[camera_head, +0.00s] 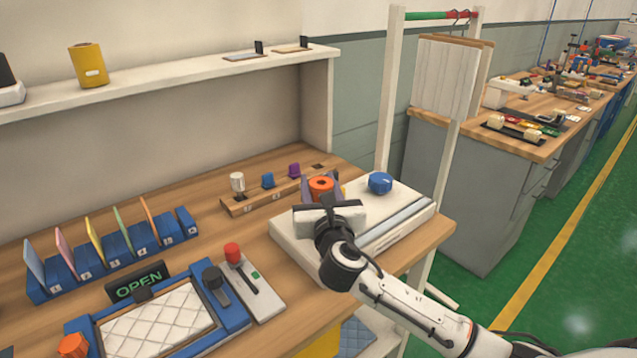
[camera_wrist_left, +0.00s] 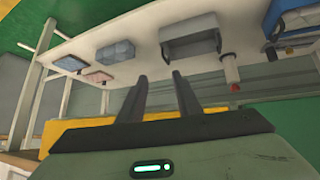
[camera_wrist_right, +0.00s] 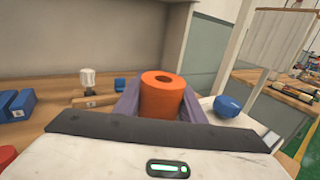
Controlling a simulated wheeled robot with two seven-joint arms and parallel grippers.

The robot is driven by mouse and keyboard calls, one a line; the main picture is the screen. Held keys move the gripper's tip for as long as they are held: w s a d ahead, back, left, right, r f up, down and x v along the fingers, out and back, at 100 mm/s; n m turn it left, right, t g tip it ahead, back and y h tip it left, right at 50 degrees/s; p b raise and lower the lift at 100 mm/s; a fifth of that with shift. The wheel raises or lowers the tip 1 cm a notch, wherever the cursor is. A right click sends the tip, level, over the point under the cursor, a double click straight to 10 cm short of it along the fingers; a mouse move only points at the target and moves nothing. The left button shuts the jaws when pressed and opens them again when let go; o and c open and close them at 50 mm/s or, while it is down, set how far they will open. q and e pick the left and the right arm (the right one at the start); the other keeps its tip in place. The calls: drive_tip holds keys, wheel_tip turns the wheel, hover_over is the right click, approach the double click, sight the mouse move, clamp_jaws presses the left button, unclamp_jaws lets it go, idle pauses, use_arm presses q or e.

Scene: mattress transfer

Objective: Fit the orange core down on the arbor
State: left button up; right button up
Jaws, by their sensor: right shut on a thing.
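The orange core (camera_head: 321,183) is a short upright cylinder with a hole in its top. It also shows in the right wrist view (camera_wrist_right: 163,98). My right gripper (camera_head: 320,189) is shut on it, one finger on each side. The core is over or on the white machine (camera_head: 285,232) with the blue knob (camera_head: 380,183). I cannot tell whether its bottom touches anything. The arbor cannot be made out; the core and gripper cover that area. My left gripper (camera_wrist_left: 160,77) is open and empty, in the left wrist view only, near a shelf with several items.
A wooden peg rack (camera_head: 270,197) stands behind the machine. A red-knobbed lever block (camera_head: 256,290), a blue-framed quilted pad (camera_head: 158,325) and a blue slotted rack (camera_head: 110,262) are left of it. A white post frame (camera_head: 388,100) rises behind right.

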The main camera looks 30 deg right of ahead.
drive_tip(key=shift+f+b, duration=1.3)
drive_tip(key=shift+f, duration=0.85)
drive_tip(key=o, duration=1.1)
drive_tip(key=v, duration=1)
drive_tip(key=shift+s+a, duration=0.1)
drive_tip(key=shift+s, duration=0.05)
